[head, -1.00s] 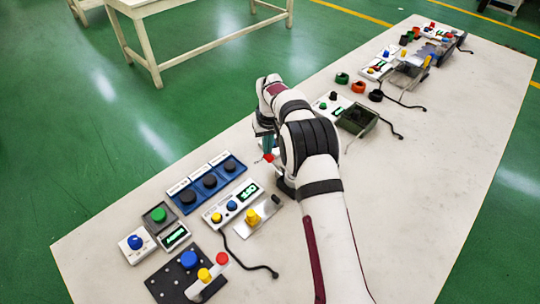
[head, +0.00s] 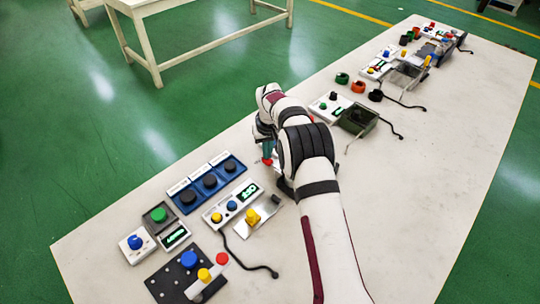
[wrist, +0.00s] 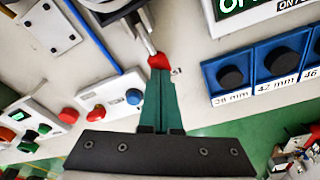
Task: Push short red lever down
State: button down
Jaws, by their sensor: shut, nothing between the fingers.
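The short red lever shows in the wrist view as a red tip (wrist: 158,62) on a thin metal rod. In the head view its red tip (head: 267,161) shows just below my gripper, while the rest is mostly hidden by my arm. My gripper (head: 266,153) points down at it. In the wrist view my gripper's green fingers (wrist: 159,78) are shut together, with nothing between them, and their tips meet or overlap the red tip. I cannot tell whether they press on it.
A blue panel (head: 186,190) with black knobs and a white box (head: 212,215) with a display stand at lower left. A metal plate with a yellow knob (head: 253,215) is close by.

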notch_tip(320, 180, up, 9)
dwell(0.7)
